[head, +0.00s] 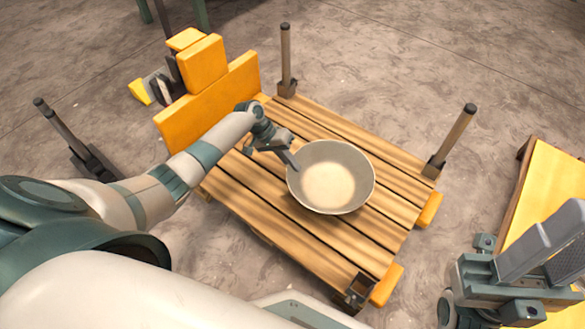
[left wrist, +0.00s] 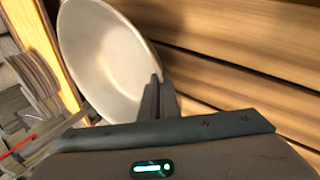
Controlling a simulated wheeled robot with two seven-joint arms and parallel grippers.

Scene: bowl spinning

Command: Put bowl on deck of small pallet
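A round light grey bowl (head: 331,178) with a pale inside is over the slatted wooden deck of the small pallet (head: 240,193) in the head view. I cannot tell whether its base touches the slats. My left gripper (head: 290,158) is at the bowl's left rim. In the left wrist view, the dark fingertips (left wrist: 158,97) are close together at the rim of the bowl (left wrist: 108,60), seemingly with the rim between them. My right gripper (head: 540,248) is at the lower right, partly cut off by the picture edge, away from the bowl.
Upright posts (head: 286,60) and (head: 452,140) stand at pallet corners. A yellow board (head: 210,103) and yellow blocks (head: 202,62) line the far left side. Another yellow-topped piece (head: 550,190) is at the right. Slats around the bowl are clear.

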